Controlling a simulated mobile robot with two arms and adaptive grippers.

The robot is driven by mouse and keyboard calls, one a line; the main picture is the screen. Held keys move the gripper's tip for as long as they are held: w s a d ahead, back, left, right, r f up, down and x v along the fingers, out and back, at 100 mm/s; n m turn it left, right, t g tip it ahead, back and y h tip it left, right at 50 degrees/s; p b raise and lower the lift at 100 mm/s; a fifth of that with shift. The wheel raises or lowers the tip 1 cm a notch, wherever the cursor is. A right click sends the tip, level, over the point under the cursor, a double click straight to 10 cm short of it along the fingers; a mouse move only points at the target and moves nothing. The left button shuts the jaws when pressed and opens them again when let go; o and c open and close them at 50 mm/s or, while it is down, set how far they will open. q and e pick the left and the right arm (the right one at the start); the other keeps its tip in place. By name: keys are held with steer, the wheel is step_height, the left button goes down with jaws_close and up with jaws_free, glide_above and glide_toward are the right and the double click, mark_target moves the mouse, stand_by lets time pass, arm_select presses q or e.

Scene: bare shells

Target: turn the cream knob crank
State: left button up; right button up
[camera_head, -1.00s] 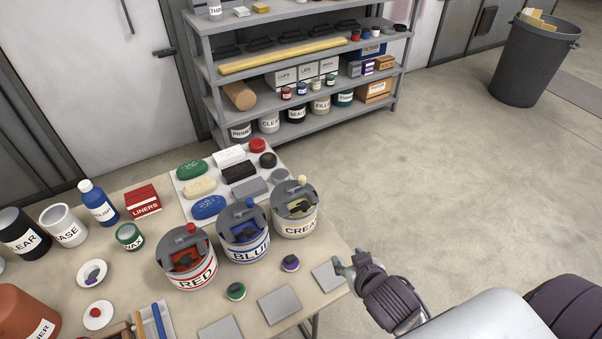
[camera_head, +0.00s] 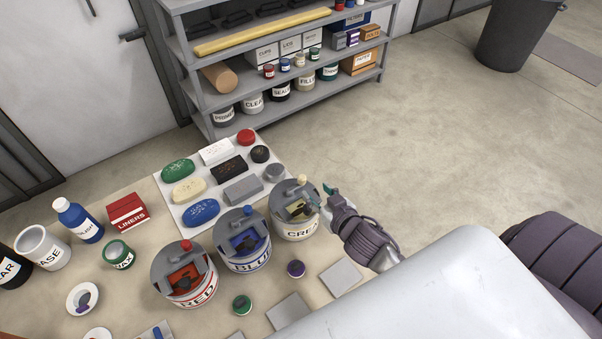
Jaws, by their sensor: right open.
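The cream can (camera_head: 297,228) stands at the right end of a row of three paint cans on the table, with a grey lid and crank on top. Its cream knob (camera_head: 302,179) sticks up at the far side of the lid. My right gripper (camera_head: 322,197) is open at the right edge of the cream can's lid, its fingers pointing left toward the knob and apart from it. The fingertips overlap the lid's edge in the picture, so I cannot tell whether they touch it. My left gripper is not in view.
The blue can (camera_head: 244,259) and the red can (camera_head: 190,290) stand to the left, with their own knobs. A white board (camera_head: 170,196) with several blocks lies behind them. Grey square plates (camera_head: 341,277) lie in front. A grey shelf (camera_head: 196,97) stands beyond the table.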

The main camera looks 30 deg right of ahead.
mark_target(303, 179)
steer(key=x, duration=0.6)
steer(key=shift+p, duration=0.4)
steer(key=x, duration=0.3)
steer(key=shift+w+f, duration=0.1)
steer(key=shift+w, duration=0.1)
steer(key=shift+w+f, duration=0.1)
steer(key=shift+w, duration=0.1)
steer(key=shift+w+f, duration=0.1)
steer(key=shift+w, duration=0.15)
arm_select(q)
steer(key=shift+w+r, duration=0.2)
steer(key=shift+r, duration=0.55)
arm_select(e)
jaws_close()
